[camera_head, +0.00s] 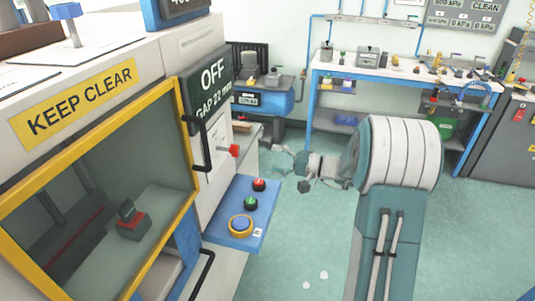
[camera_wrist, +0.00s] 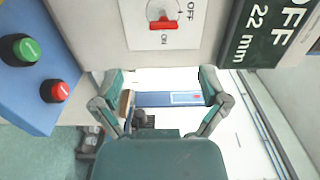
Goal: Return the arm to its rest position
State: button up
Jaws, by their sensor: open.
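My gripper (camera_wrist: 162,84) is open in the wrist view, its two grey-green fingers spread wide with nothing held between them. In the head view, my arm reaches from the lower right toward the machine, and the gripper end (camera_head: 303,170) is small and partly hidden by the arm's own links. The machine (camera_head: 220,170) stands on the left. Its red rotary switch (camera_head: 235,151) also shows ahead of the fingers in the wrist view (camera_wrist: 162,25), on a plate marked OFF and ON. The fingers are apart from the switch.
A blue button panel (camera_head: 243,215) juts from the machine, with red, green and blue buttons. A dark sign (camera_head: 210,85) reads OFF, GAP 22 mm. A yellow-framed window (camera_head: 185,120) covers the front. A blue workbench (camera_head: 400,75) stands behind. Green floor (camera_head: 310,255) is mostly clear.

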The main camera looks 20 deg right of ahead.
jog(key=s+a+r+n+g+h, duration=0.2)
jog(key=s+a+g+h, duration=0.15)
jog(key=s+a, duration=0.35)
jog(key=s+a+r+n+g+h, duration=0.2)
jog(key=s+a+g, duration=0.35)
jog(key=s, duration=0.25)
jog(key=s+d+r+n+t+h, duration=0.1)
jog(key=s+d+n+t+h, duration=0.1)
jog(key=s+h, duration=0.7)
jog(key=shift+s+d+n+t, duration=0.45)
jog(key=shift+s+t, duration=0.55)
jog(key=shift+s, duration=1.6)
jog(key=shift+a, duration=0.1)
